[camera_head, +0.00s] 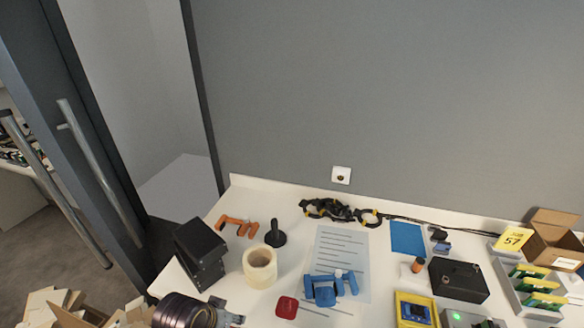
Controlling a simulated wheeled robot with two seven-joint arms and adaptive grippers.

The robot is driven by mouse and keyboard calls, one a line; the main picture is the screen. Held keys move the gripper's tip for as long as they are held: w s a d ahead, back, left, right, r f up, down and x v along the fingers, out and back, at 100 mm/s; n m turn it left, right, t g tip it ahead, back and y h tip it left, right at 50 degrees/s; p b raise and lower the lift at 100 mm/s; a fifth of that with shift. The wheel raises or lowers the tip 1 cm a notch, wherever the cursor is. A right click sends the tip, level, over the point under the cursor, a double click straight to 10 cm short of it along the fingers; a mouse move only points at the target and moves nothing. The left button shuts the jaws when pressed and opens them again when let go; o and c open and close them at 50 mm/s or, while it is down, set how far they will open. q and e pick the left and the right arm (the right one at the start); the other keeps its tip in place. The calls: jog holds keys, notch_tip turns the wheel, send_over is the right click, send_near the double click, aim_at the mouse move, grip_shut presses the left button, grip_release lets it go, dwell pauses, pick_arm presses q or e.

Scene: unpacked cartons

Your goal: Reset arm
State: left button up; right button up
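The task names no object, and only the head view is given. What lies below the bottom edge of the picture is hidden.
Paper sheet (341,245), blue tool (323,292), black case (459,281) and carton (553,237) lie rightward. Open cartons (70,310) are lower left; a wall (400,100) stands behind.

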pick_arm(q)
jog(key=s+a+n+y, duration=0.1)
jog(key=s+a+y, duration=0.1)
jog(key=s+a, duration=0.3)
notch_tip(320, 180, down, 33)
jog(key=a+g, duration=0.2)
jog(key=s+a+f, duration=0.3)
jog(key=s+f, duration=0.7)
jog(key=s, duration=0.1)
jog(key=s+a+f, duration=0.2)
jog(key=s+f, duration=0.8)
jog(key=s, duration=0.1)
jog(key=shift+s+a+f+g, duration=0.3)
jog(key=shift+s+a+g, duration=0.05)
jog(key=shift+a+g, duration=0.05)
dwell(1.5)
